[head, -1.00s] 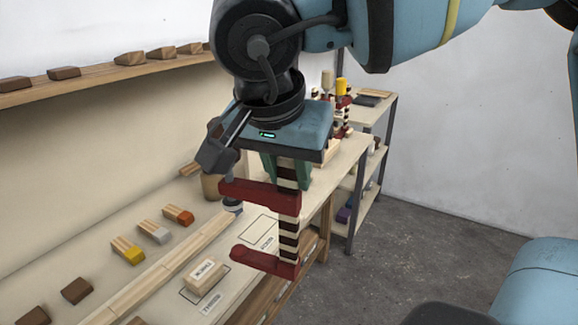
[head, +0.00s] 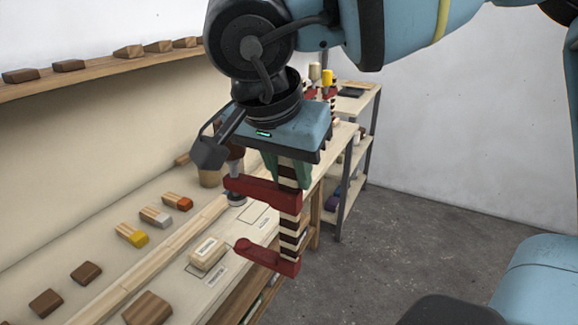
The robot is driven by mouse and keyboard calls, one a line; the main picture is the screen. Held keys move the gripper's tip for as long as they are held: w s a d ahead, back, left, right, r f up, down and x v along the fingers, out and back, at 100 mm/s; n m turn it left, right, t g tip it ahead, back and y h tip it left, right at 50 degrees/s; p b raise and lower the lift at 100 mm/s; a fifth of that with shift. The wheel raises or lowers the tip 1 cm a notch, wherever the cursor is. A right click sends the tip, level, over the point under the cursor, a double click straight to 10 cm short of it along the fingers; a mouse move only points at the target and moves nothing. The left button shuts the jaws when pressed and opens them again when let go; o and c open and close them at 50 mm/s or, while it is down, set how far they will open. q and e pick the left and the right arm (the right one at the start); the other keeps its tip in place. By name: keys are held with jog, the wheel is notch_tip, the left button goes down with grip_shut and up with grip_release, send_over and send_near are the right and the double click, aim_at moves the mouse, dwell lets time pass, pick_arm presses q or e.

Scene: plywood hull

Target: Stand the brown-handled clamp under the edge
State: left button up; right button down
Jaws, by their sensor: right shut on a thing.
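My right gripper (head: 288,170) is shut on a clamp (head: 289,232) with two red jaws and a dark-and-cream striped bar. It grips near the top of the bar, and the bar hangs upright with the jaws pointing left. A brown handle (head: 236,153) shows partly above the upper jaw, behind the wrist. In the picture the clamp overlaps the front edge of the workbench (head: 235,296); I cannot tell its distance from that edge. My left gripper is not in view.
A pale labelled block (head: 207,253) and marked outlines lie on the bench beside the clamp. Grey floor (head: 420,240) is clear at right.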

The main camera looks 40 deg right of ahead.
aim_at(282, 238)
notch_tip(282, 238, down, 12)
jog(key=b, duration=0.6)
jog(key=shift+r, duration=0.2)
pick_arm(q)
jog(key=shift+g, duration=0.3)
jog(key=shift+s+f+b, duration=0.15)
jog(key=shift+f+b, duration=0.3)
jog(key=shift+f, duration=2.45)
pick_arm(e)
jog(key=shift+f, duration=0.85)
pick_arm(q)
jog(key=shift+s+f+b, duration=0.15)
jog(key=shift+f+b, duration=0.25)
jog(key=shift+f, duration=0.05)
pick_arm(e)
jog(key=shift+w+a+f, duration=0.1)
jog(key=shift+w+a, duration=0.05)
jog(key=shift+w, duration=0.15)
pick_arm(q)
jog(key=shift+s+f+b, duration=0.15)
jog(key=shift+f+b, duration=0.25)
jog(key=shift+b, duration=0.05)
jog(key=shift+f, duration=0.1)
pick_arm(e)
jog(key=shift+w+a, duration=0.1)
jog(key=shift+w, duration=0.05)
